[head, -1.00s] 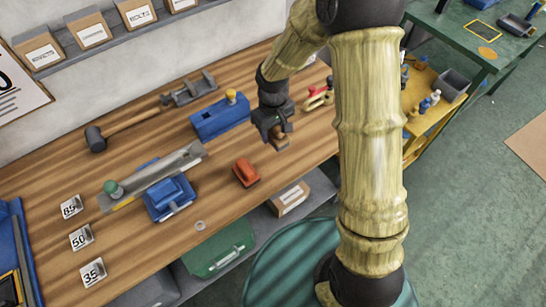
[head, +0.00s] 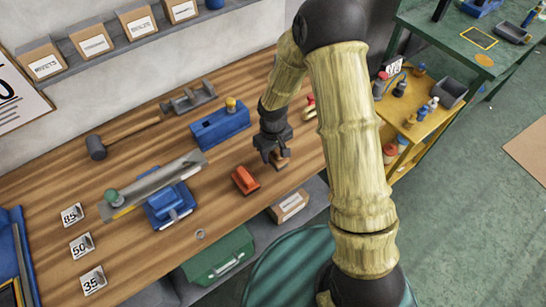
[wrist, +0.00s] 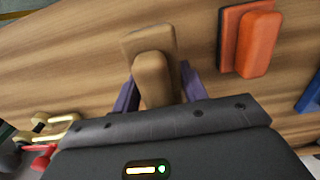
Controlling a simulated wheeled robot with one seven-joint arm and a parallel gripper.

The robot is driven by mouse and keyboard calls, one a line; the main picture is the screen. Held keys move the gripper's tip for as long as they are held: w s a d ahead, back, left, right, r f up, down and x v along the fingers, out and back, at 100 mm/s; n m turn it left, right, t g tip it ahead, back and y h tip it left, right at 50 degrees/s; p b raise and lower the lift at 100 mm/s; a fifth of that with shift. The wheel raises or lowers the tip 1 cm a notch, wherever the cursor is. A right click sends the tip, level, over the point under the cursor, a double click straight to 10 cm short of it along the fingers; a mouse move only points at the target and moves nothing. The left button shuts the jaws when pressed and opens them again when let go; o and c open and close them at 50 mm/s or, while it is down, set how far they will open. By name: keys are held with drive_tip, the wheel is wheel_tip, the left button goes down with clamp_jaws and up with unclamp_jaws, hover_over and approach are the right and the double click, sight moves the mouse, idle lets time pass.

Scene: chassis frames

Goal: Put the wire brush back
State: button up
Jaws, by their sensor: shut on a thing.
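A tan, wooden-looking block with a raised handle, which I take to be the wire brush, shows in the wrist view (wrist: 150,50) and under my gripper in the head view (head: 281,163). Its bristles are not visible. My gripper (head: 274,155) is shut on it; purple fingers flank the handle in the wrist view (wrist: 158,88). The brush is over the wooden bench (head: 225,220), near its front edge; I cannot tell whether it touches the top. An orange block (head: 245,180) of similar shape lies to its left, and also shows in the wrist view (wrist: 257,43).
A blue tool with a yellow knob (head: 220,125), a mallet (head: 97,147), a grey vise-like tool (head: 190,97) and a long grey tool (head: 155,185) lie on the bench. Red and cream pieces (wrist: 45,135) lie nearby. A yellow cart (head: 408,135) stands to the right.

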sight(273, 158)
drive_tip(key=shift+f, duration=1.6)
drive_tip(key=shift+f, duration=0.15)
drive_tip(key=o, duration=1)
drive_tip(key=shift+c, duration=0.2)
wheel_tip(273, 158, up, 12)
drive_tip(key=shift+r+b, duration=0.2)
drive_tip(key=shift+b, duration=0.4)
